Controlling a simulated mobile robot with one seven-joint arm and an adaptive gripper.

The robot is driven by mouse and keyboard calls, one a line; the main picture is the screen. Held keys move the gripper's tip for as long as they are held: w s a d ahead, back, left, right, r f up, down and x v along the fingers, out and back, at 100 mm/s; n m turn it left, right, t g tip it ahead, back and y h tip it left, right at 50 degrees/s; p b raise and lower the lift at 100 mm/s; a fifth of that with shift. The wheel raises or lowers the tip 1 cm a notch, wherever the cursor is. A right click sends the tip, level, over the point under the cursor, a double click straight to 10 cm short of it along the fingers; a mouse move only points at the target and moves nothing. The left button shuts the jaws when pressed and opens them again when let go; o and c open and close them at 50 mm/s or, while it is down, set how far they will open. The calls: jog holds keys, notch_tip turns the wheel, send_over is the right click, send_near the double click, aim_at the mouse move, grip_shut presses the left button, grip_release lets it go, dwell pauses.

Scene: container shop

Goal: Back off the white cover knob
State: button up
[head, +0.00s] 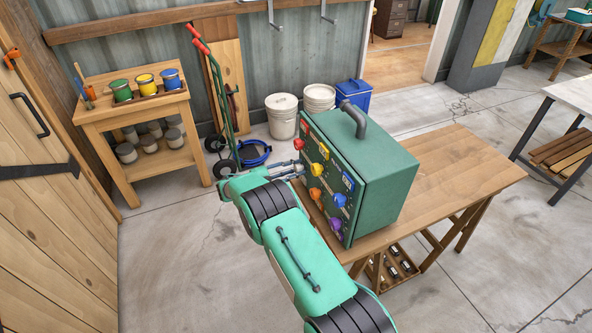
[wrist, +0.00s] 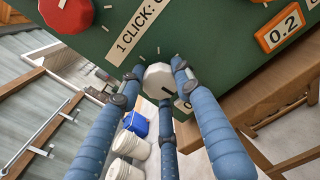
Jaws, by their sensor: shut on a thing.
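The white cover knob (wrist: 157,77) is a pale faceted knob with a dark line on it, on the green panel (wrist: 215,42) in the wrist view. My gripper (wrist: 161,84) has its three blue fingers closed around the knob's sides. In the head view my gripper (head: 292,170) is at the left face of the green box (head: 385,175), which stands on a wooden bench (head: 465,170). I cannot make out the white knob there; my gripper seems to cover it.
A yellow knob (head: 317,169) and a purple knob (head: 335,224) are on the same face. White buckets (head: 282,117) and a hand truck (head: 217,100) stand behind. Floor at left is clear.

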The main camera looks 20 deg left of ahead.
jog(key=n, duration=0.3)
jog(key=shift+s+f+n, duration=0.1)
jog(key=shift+f+n, duration=0.1)
jog(key=shift+n, duration=0.2)
jog(key=n, duration=0.4)
dwell(0.3)
jog(key=o, duration=1.2)
jog(key=shift+r, duration=0.1)
jog(key=shift+a, duration=0.1)
jog(key=shift+s+a, duration=0.15)
jog(key=shift+s, duration=0.05)
jog(key=v, duration=1.1)
jog(key=shift+s+a, duration=0.1)
